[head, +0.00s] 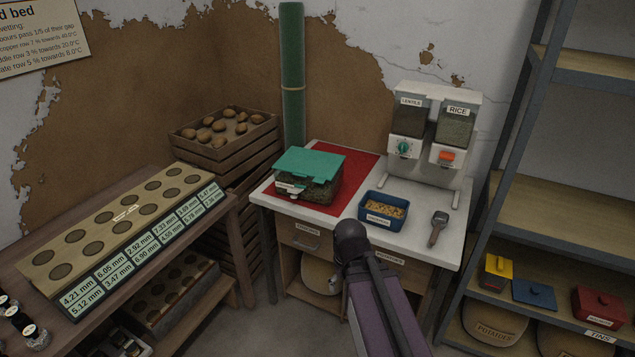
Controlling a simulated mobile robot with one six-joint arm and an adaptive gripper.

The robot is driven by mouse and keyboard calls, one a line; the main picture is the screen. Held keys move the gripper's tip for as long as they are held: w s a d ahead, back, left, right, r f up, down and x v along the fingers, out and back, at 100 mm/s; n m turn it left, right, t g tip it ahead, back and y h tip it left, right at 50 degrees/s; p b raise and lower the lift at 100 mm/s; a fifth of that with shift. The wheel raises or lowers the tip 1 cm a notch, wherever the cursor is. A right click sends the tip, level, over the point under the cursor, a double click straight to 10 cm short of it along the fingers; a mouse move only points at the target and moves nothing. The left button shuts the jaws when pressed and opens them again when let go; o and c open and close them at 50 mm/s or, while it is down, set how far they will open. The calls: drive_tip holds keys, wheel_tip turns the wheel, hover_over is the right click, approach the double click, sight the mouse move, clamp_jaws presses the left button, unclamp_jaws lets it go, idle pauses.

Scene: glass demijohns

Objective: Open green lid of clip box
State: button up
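The clip box (322,193) is a clear box with dark greenish contents. It stands on a red mat (357,170) on the white-topped cabinet. Its green lid (311,163) lies over the top and looks shut. A pale label or clip shows on the front, too small to make out. My arm rises from the bottom of the head view, with a purple link ending in a dark rounded joint in front of the cabinet. No gripper fingers can be made out, and the arm appears apart from the box.
A blue tray (371,219) of yellowish pieces and a grey scoop-like tool (438,228) lie right of the mat. A two-hopper dispenser (430,130) stands behind them. A potato crate (223,150) and planting bench (120,225) are left; metal shelves (570,190) are right.

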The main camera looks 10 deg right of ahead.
drive_tip(key=w+d+f+n+t+h+b, duration=0.1)
drive_tip(key=w+d+f+n+h+b, duration=0.15)
drive_tip(key=w, duration=0.25)
drive_tip(key=w+d+f+n+t+h+b, duration=0.1)
drive_tip(key=w+n+t+h+b, duration=0.15)
drive_tip(key=w+n, duration=0.2)
drive_tip(key=n+t+h+b, duration=0.4)
drive_tip(key=n+t+b, duration=0.75)
drive_tip(key=n, duration=1.15)
approach(318, 182)
drive_tip(key=v, duration=0.3)
drive_tip(key=shift+f+t, duration=0.3)
drive_tip(key=shift+d, duration=0.1)
drive_tip(key=x, duration=1.3)
drive_tip(key=shift+w+d, duration=0.2)
drive_tip(key=shift+w, duration=0.15)
